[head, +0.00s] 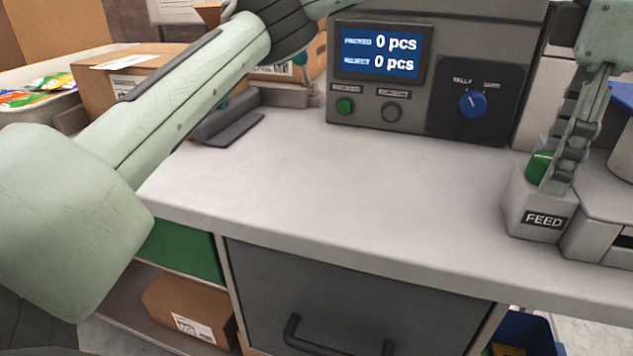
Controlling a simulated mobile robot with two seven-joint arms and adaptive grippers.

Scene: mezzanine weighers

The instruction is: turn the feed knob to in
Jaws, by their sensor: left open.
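A grey box labelled FEED (530,213) sits at the right of the worktop. A green knob or button (540,166) stands on top of it, partly hidden by my gripper. No mark or in/out setting on it is readable. My left gripper (562,176) hangs down from the upper right with its fingers open. Its fingertips are right at the green part in this view; I cannot tell whether they touch. My left arm rises from the lower left and leaves the top edge. My right gripper is not in view.
A grey console has a screen (380,52) reading 0 pcs twice, a green button (344,106), a dark button (391,112) and a blue dial (473,104) pointing up-left towards TALLY. Cardboard boxes (120,72) stand at the back left. The middle worktop (320,190) is clear.

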